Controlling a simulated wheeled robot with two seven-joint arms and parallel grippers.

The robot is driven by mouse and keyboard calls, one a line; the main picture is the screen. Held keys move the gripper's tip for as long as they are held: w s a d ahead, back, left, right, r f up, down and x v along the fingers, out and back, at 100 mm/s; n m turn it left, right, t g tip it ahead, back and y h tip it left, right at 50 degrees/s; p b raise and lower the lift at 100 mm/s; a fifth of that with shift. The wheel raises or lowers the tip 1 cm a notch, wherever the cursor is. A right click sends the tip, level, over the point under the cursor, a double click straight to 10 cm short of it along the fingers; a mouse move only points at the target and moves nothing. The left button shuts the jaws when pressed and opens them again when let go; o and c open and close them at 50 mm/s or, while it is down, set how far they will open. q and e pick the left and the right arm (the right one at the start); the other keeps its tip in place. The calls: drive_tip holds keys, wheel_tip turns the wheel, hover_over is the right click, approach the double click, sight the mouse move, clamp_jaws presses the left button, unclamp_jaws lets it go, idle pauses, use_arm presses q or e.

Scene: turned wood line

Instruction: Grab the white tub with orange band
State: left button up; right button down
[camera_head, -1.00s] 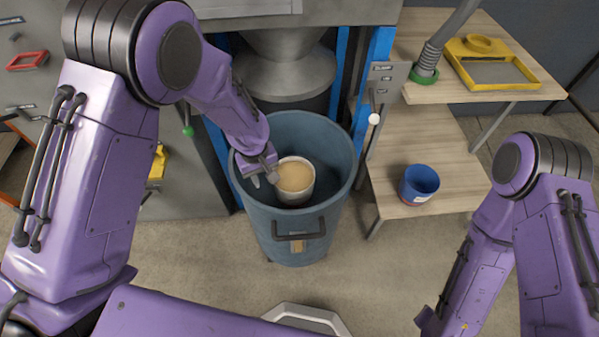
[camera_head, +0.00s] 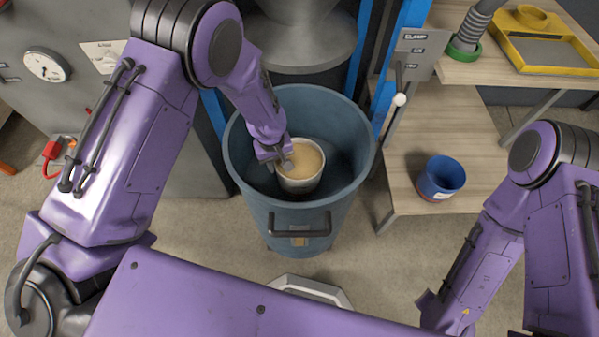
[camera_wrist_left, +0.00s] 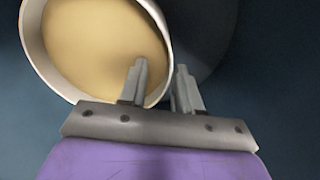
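The white tub (camera_head: 300,185) stands inside a large blue-grey bin (camera_head: 241,160), filled with a tan material. No orange band shows on the part of its wall I can see. My left gripper (camera_head: 284,158) is at the tub's left rim in the head view. In the left wrist view, the gripper's fingers (camera_wrist_left: 161,85) straddle the tub's rim (camera_wrist_left: 42,62), one over the tan contents and one outside the wall. A gap shows between the inner finger and the rim, so the gripper looks open. My right arm is at the right; its gripper is not clearly visible.
The bin's wall surrounds the left gripper and tub, with a dark handle (camera_head: 300,226) in front. A grey metal cone (camera_head: 305,40) hangs behind.

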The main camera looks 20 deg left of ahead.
use_arm(q)
wheel_tip(320, 180, down, 4)
drive_tip(key=shift+a+f, duration=0.1)
drive_tip(key=shift+a, duration=0.05)
clamp_jaws()
idle(1.3)
